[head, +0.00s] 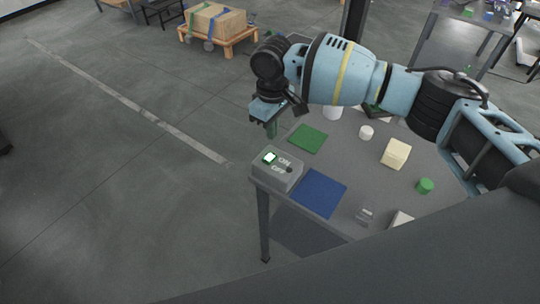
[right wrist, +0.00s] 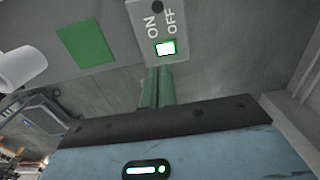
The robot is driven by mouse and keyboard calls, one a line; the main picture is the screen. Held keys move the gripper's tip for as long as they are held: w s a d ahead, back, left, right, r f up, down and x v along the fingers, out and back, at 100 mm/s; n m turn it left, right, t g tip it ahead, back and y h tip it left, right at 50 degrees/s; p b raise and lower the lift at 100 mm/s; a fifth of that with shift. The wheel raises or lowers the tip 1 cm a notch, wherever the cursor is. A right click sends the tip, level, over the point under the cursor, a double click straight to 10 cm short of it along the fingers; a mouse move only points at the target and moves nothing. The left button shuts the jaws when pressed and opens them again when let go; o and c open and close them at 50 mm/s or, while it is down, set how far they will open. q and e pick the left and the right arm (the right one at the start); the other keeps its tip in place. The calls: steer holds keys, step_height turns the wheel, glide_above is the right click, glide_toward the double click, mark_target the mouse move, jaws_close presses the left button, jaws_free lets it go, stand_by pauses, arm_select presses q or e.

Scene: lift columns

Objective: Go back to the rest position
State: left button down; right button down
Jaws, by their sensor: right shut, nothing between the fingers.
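My right gripper (head: 271,132) hangs above the table's far left corner in the head view. Its green fingers are together with nothing between them, and they also show in the right wrist view (right wrist: 156,88). A grey switch box (head: 275,172) with the words ON and OFF sits on the table's left corner, close to the gripper. My left gripper is not in view.
The grey table (head: 345,158) holds a green mat (head: 307,139), a blue mat (head: 319,193), a cream block (head: 396,153), a white cylinder (head: 366,132) and a green cylinder (head: 425,186). A wooden cart with a box (head: 217,22) stands behind. The floor to the left is clear.

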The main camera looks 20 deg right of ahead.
stand_by(0.4)
steer(key=s+a+f+n+y, duration=0.1)
steer(key=s+a+f+y, duration=0.1)
steer(key=s+a+f, duration=0.4)
steer(key=s+a+f+y, duration=0.15)
steer(key=s+f, duration=0.25)
steer(key=s, duration=0.4)
steer(key=s+a+f+n+y, duration=0.1)
steer(key=s+a+f, duration=0.4)
steer(key=s, duration=0.2)
steer(key=s+d+f+m+h, duration=0.3)
steer(key=s+d+m, duration=0.5)
steer(key=s+d, duration=1.3)
steer(key=w+a+f+t, duration=0.4)
steer(key=w+f+t, duration=0.2)
steer(key=f+t, duration=0.2)
steer(key=shift+t+p, duration=0.3)
steer(key=shift+t, duration=0.1)
steer(key=shift+f+y, duration=0.1)
steer(key=shift+y, duration=0.15)
